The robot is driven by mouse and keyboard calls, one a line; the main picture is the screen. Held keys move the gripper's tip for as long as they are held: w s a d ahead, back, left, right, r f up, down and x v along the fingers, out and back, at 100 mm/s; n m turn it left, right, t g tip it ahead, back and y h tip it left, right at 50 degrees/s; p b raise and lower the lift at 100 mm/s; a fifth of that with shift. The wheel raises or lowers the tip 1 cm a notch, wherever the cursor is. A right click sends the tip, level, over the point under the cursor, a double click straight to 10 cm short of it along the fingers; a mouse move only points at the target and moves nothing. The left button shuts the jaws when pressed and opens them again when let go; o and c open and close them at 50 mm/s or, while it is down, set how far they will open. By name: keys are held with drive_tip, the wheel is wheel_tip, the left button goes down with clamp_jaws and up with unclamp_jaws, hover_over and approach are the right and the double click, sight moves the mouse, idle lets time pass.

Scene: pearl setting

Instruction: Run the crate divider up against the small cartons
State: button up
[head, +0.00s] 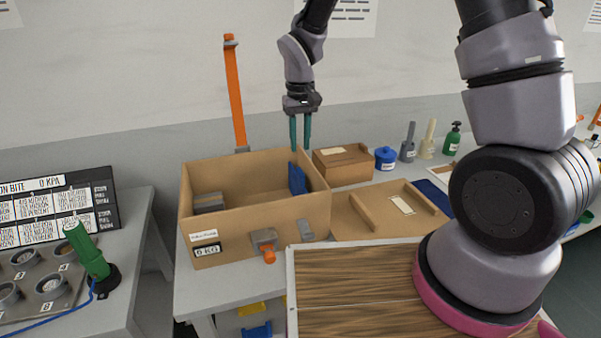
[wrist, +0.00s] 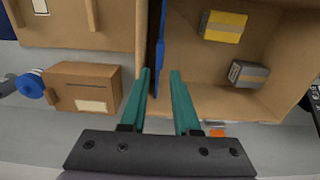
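The open-topped brown cardboard crate (head: 262,222) stands on the table in the head view. Its blue divider (head: 297,179) stands upright near the crate's right wall, and shows edge-on in the wrist view (wrist: 161,45). A grey small carton (head: 208,202) sits at the crate's left end. The wrist view shows this grey carton (wrist: 248,74) and a yellow small carton (wrist: 224,26), both apart from the divider. My gripper (head: 300,148) is open and points down by the crate's back right. In the wrist view its teal fingers (wrist: 160,72) appear either side of the divider's line; contact is not visible.
A lidded brown box (head: 343,166) stands close right of the crate, with a blue jar (head: 385,158) beyond. A brown board (head: 390,212) lies to the right. An orange upright (head: 236,95) stands behind the crate. The crate's middle floor looks clear.

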sight(300, 171)
wheel_tip(300, 171, down, 10)
drive_tip(key=shift+r, duration=0.1)
idle(0.4)
clamp_jaws()
idle(1.2)
